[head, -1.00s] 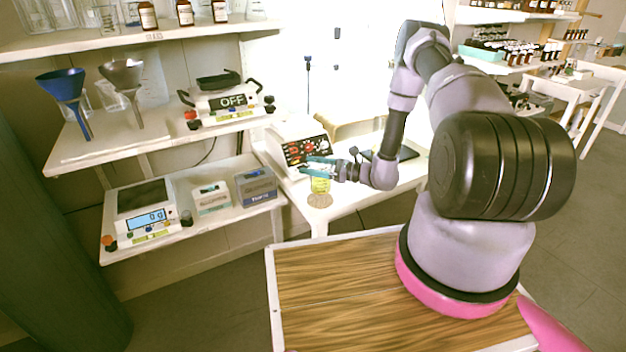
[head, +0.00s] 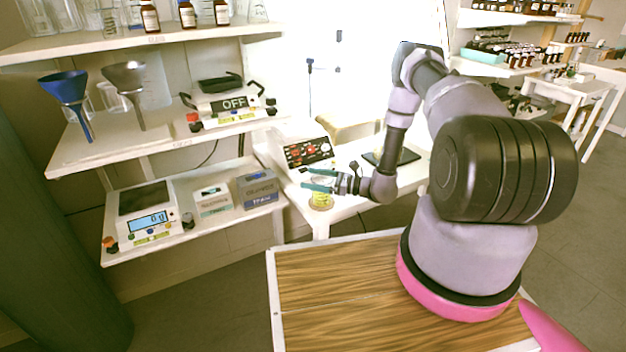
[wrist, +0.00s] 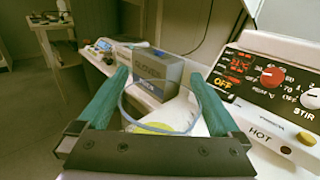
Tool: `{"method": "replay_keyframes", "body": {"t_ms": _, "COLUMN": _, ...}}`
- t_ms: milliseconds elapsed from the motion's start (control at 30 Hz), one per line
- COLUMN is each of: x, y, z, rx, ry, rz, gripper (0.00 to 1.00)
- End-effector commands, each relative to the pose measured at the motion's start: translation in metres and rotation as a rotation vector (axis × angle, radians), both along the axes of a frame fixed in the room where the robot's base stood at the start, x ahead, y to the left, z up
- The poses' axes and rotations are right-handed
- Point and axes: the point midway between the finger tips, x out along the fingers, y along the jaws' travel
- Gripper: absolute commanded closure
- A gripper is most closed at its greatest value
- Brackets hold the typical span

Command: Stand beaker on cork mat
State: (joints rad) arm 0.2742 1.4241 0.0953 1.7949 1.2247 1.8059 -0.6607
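The clear beaker (head: 320,198) with yellow-green contents stands upright on the round cork mat (head: 323,208) near the front corner of the white table. The mat shows only as a thin rim around the beaker's base. My gripper (head: 312,180) is at the beaker's upper part, with its teal fingers spread to either side. In the wrist view, the beaker's rim and yellow contents (wrist: 158,128) show between the two fingers (wrist: 159,75). The fingers look parted from the glass, though the gap is very small. The mat is hidden in the wrist view.
A hotplate stirrer (head: 308,152) with red and white knobs stands close behind the beaker, on the right in the wrist view (wrist: 270,95). A grey box (head: 257,188) and a balance (head: 147,215) sit on the lower shelf at left. A dark flat plate (head: 392,157) lies farther right.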

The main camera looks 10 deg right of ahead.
Motion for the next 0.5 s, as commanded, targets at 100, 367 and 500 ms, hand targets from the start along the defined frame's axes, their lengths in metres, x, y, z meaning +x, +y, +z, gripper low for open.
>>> {"method": "replay_keyframes", "body": {"t_ms": 100, "x": -0.003, "y": -0.008, "z": 0.002, "rx": -0.001, "ry": 0.000, "rz": -0.003, "gripper": 0.00}}
{"method": "replay_keyframes", "body": {"t_ms": 367, "x": -0.026, "y": -0.055, "z": 0.002, "rx": 0.000, "ry": 0.001, "rz": -0.006, "gripper": 0.00}}
{"method": "replay_keyframes", "body": {"t_ms": 500, "x": -0.040, "y": -0.080, "z": 0.002, "rx": 0.000, "ry": 0.001, "rz": -0.005, "gripper": 0.00}}
